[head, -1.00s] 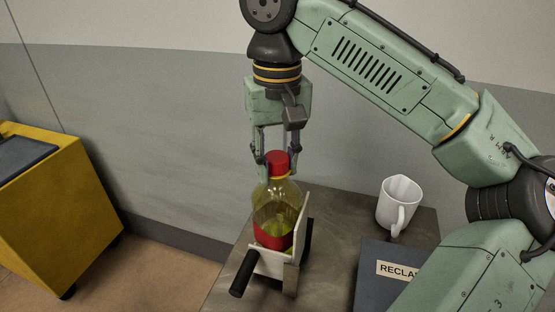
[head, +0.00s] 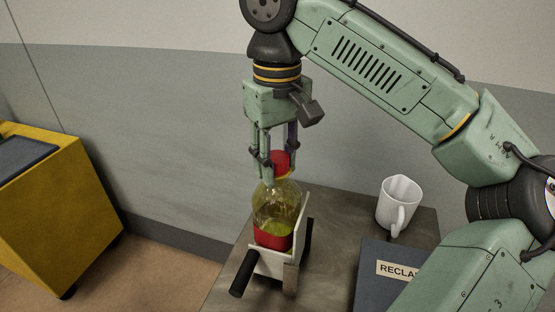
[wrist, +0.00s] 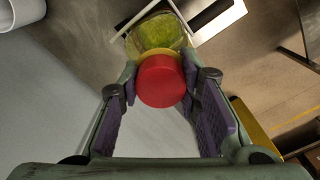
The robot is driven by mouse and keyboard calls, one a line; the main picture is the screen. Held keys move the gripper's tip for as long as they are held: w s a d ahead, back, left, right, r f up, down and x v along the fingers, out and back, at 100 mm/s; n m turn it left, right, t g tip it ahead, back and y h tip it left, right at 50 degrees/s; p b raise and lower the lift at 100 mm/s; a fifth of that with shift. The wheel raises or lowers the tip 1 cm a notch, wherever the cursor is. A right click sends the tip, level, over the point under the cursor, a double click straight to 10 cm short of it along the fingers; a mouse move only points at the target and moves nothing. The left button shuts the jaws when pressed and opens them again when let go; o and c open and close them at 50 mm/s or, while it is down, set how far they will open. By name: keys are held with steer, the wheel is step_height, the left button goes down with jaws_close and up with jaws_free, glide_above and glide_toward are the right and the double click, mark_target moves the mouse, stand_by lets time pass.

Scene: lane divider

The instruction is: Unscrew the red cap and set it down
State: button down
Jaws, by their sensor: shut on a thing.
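The red cap (head: 281,159) sits on top of a clear bottle (head: 275,205) with yellow-green liquid and a red band low down. The bottle stands upright in a pale holder (head: 300,232) with a black handle, on the table. My gripper (head: 276,172) points down and is shut on the red cap, one finger on each side. In the wrist view the cap (wrist: 160,80) lies between the fingertips, with the bottle (wrist: 158,36) beyond it. Whether the cap is loose on the neck cannot be told.
A white mug (head: 398,204) stands on the table (head: 338,213) right of the holder. A dark box labelled "RECLA…" (head: 376,262) is at the front right. A yellow cabinet (head: 60,215) stands apart at the left. Some bare table lies between holder and mug.

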steer(key=shift+n, duration=0.8)
steer(key=c, duration=1.1)
jaws_free()
steer(key=shift+r, duration=0.1)
step_height(320, 180, up, 7)
steer(key=shift+r, duration=0.2)
steer(key=shift+c, duration=0.3)
